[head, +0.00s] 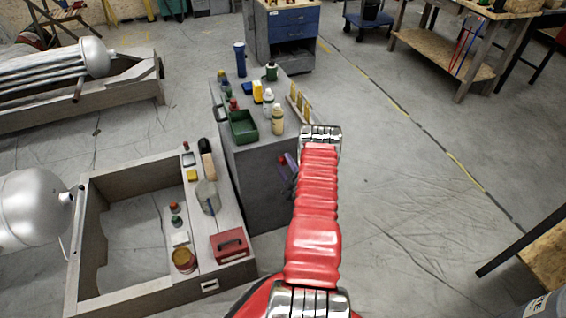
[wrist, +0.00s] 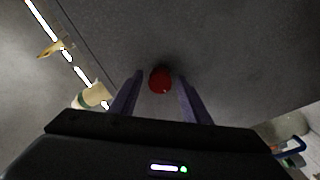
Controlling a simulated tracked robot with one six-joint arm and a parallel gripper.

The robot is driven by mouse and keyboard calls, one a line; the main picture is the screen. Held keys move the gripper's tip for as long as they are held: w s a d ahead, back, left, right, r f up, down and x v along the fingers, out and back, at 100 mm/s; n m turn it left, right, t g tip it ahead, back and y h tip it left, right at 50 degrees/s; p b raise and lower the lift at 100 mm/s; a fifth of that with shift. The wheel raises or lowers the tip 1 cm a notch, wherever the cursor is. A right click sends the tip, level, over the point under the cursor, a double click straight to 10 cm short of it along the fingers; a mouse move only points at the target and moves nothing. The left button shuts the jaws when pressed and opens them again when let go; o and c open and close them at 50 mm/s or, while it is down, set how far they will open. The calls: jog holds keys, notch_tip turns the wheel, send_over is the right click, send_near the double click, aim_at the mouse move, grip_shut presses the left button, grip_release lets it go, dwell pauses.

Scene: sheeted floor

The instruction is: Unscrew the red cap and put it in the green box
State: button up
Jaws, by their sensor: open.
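A round red cap (wrist: 160,79) shows in the wrist view against a dark grey surface, which looks like the side of the grey cabinet. My gripper (wrist: 160,88) is open, with one finger on each side of the cap and visible gaps between. In the head view my gripper (head: 287,170) is beside the cabinet's right side, partly hidden by my red arm; the cap there is hidden. The green box (head: 246,138) is an open tray on top of the cabinet, to the left of and above my gripper.
The grey cabinet (head: 262,190) carries bottles (head: 277,119), a yellow container (head: 257,92), a blue flashlight (head: 240,58) and a small rack (head: 300,103). A low bench (head: 225,220) at the left holds a red toolbox (head: 231,246) and jars.

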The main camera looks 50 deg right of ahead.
jog(key=m, duration=1.1)
dwell(0.3)
jog(key=c, duration=1)
jog(key=n, duration=0.4)
jog(key=shift+n, duration=0.4)
grip_shut()
jog(key=n, duration=0.9)
jog(key=shift+n, duration=0.4)
jog(key=n, duration=0.4)
jog(key=shift+n, duration=0.4)
